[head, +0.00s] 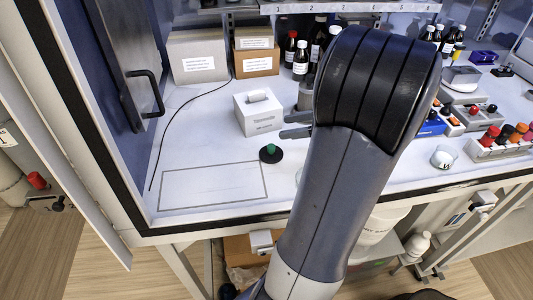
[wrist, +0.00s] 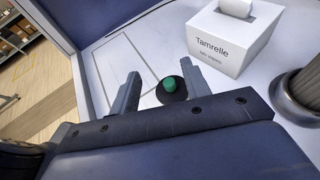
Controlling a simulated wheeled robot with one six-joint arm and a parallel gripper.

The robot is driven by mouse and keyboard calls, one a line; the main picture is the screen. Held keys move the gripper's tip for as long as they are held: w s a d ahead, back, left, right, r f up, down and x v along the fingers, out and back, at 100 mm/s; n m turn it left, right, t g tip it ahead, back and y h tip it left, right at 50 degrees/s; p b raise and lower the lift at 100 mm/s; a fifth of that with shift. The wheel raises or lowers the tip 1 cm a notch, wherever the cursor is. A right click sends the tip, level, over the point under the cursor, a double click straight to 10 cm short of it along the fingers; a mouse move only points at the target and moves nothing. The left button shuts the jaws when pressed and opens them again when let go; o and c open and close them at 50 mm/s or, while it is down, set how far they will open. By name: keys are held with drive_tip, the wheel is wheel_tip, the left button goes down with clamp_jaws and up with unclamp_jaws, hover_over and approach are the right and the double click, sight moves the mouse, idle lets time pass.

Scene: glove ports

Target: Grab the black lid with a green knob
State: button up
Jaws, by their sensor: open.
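The black lid (head: 271,155) is a small dark disc with a green knob (head: 270,148) on top. It lies on the white work surface (head: 195,147), just right of a marked rectangle. In the wrist view the lid (wrist: 171,96) shows beyond my open gripper (wrist: 160,80), with the knob (wrist: 171,84) between the two fingers but nearer the right one. The fingers are apart and empty. In the head view the fingertips of my gripper (head: 288,126) show above and right of the lid; my arm hides the rest.
A white Tamrelle wipes box (head: 258,113) stands close behind the lid. A grey metal cylinder (wrist: 301,90) is to the right in the wrist view. Bottles (head: 301,58) and boxes (head: 198,56) stand at the back. The marked rectangle (head: 212,186) is empty.

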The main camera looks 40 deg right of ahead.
approach(265, 152)
drive_tip(key=shift+w+a+r, duration=0.2)
drive_tip(key=shift+w+a, duration=0.1)
drive_tip(key=shift+w, duration=0.25)
drive_tip(key=shift+w+a+r, duration=0.2)
drive_tip(key=shift+w+a, duration=0.1)
drive_tip(key=shift+w, duration=0.2)
drive_tip(key=shift+x, duration=3.8)
drive_tip(key=shift+s+f, duration=0.1)
drive_tip(key=shift+f, duration=0.05)
drive_tip(key=shift+c, duration=0.5)
clamp_jaws()
